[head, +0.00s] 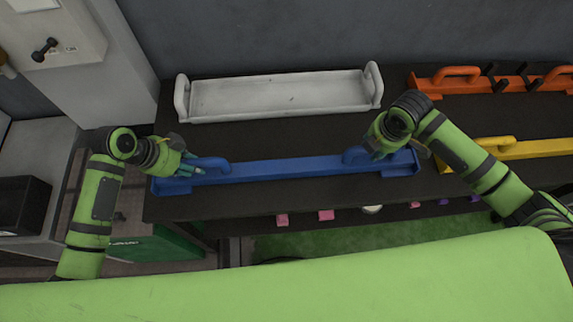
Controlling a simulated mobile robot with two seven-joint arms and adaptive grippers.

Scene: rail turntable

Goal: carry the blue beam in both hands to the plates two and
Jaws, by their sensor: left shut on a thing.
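The blue beam (285,171) lies level along the front of the dark bench, with an upright handle near each end. My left gripper (190,168) is at the beam's left handle and is shut on it. My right gripper (378,150) is at the right handle, with the hand and wrist covering part of it. Its fingers are mostly hidden, so I cannot tell whether they are closed. I cannot make out plates marked with numbers.
A white tray (280,97) with end handles stands behind the beam. An orange beam (450,84) and a yellow beam (530,150) lie to the right. Small pink tags (326,215) and others line the bench's front edge. Green flooring (340,238) shows below.

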